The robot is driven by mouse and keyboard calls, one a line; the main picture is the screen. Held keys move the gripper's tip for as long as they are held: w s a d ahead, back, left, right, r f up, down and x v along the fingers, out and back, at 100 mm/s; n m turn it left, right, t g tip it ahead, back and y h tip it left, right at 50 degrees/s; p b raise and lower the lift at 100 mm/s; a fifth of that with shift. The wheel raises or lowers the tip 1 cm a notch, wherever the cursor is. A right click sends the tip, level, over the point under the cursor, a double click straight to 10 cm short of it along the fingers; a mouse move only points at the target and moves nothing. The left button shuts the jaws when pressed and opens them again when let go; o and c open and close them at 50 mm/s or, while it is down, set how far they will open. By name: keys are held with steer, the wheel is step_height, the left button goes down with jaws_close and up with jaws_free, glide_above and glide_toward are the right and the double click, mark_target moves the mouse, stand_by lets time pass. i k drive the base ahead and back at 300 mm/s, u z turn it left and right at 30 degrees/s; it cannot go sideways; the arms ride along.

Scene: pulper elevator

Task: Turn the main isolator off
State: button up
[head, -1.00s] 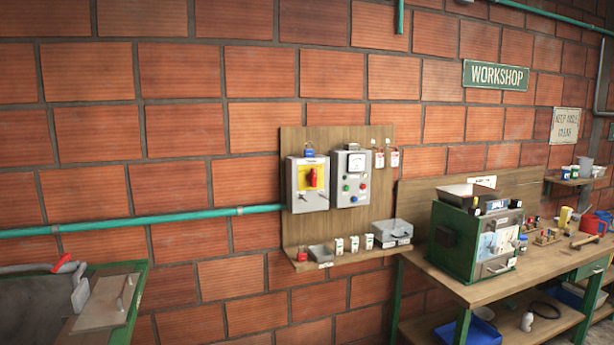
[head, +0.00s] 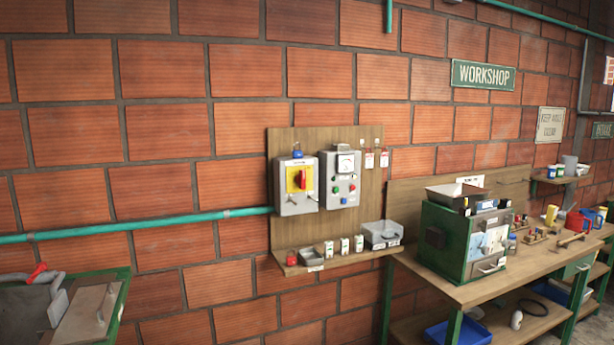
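The main isolator (head: 296,186) is a grey box with a yellow plate, mounted at the left of a wooden board on the brick wall. Its red handle (head: 301,180) sits on the yellow plate and looks roughly upright; its exact setting is too small to tell. A blue item, perhaps a padlock, sits at the top of the box. A grey control box (head: 340,178) with a dial and coloured buttons is just right of it. My gripper is not in view.
A wooden shelf (head: 330,262) below the boxes holds small trays and containers. A workbench (head: 480,288) with a green machine (head: 450,238) stands at right. A green-framed unit with a lid (head: 82,312) is at lower left. A teal pipe (head: 150,222) runs along the wall.

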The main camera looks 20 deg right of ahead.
mark_target(301, 179)
steer(key=i, duration=0.9)
steer(key=u, duration=0.05)
